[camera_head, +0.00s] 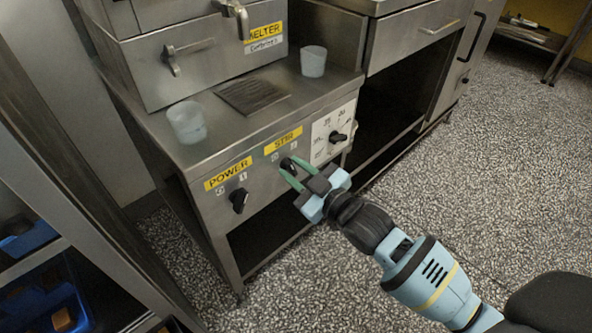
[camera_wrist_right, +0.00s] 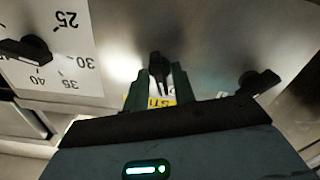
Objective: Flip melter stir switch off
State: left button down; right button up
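The melter's front panel (camera_head: 262,185) carries a yellow STIR label (camera_head: 283,142). The black stir switch (camera_head: 288,165) sits below it, and it also shows in the wrist view (camera_wrist_right: 158,70). My right gripper (camera_head: 290,172) is at this switch, its two green fingers apart, one on each side of the knob. In the wrist view the right gripper (camera_wrist_right: 158,85) shows small gaps beside the knob; I cannot tell whether a finger touches it. The STIR label is partly hidden behind the fingers there. My left gripper is not in view.
The power switch (camera_head: 239,200) is left of the stir switch, under the POWER label (camera_head: 228,173). The temperature dial (camera_head: 337,137) is to the right. Two cups (camera_head: 187,122) (camera_head: 313,61) stand on the melter top. A shelf with blue bins (camera_head: 45,310) is at left. Speckled floor is open at right.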

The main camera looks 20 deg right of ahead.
jog(key=shift+r+n+p, duration=0.2)
jog(key=shift+n+p, duration=0.3)
jog(key=shift+p, duration=0.35)
jog(key=shift+f+n+p, duration=0.15)
jog(key=shift+n+p, duration=0.35)
jog(key=shift+f, duration=0.1)
jog(key=o, duration=0.7)
jog(key=shift+c, duration=0.2)
